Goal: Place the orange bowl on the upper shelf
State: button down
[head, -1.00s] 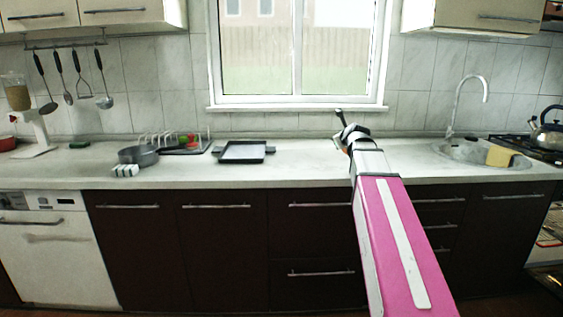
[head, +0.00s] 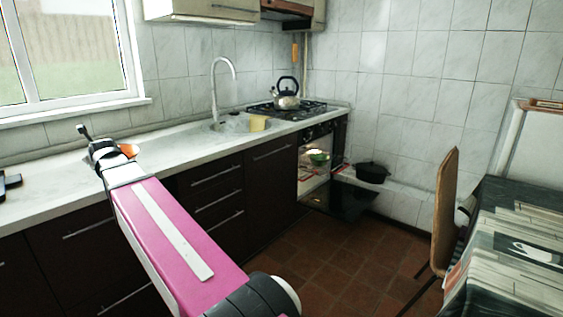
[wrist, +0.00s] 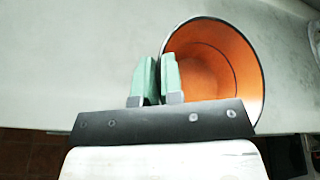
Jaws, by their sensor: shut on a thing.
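My gripper (wrist: 157,78) is shut on the rim of the orange bowl (wrist: 205,60), with the wall of the bowl between its green fingers. The inside of the bowl faces the wrist camera. In the head view a small part of the orange bowl (head: 129,150) shows beside the end of my arm, over the counter; the fingertips are hard to make out there. An open oven (head: 317,160) under the stove has a light interior with more than one level. I cannot tell for sure which shelf is the upper shelf.
The oven door (head: 338,200) hangs open low over the floor. A black pot (head: 373,172) stands on a ledge to its right. A kettle (head: 287,95) is on the stove. A chair (head: 445,210) and table (head: 515,240) stand at right. The tiled floor (head: 335,265) between is clear.

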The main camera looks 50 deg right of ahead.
aim_at(338, 160)
jog(key=l+z, duration=0.1)
jog(key=z, duration=0.35)
jog(key=i+l+z, duration=0.1)
jog(key=z, duration=0.4)
jog(key=i+z, duration=0.1)
jog(key=z, duration=0.35)
jog(key=i+l+z, duration=0.1)
jog(key=i+z, duration=0.35)
jog(key=i, duration=0.35)
jog(key=i+j+z, duration=0.2)
jog(key=i+z, duration=0.2)
jog(key=i, duration=0.4)
jog(key=i+j, duration=0.1)
jog(key=i, duration=0.15)
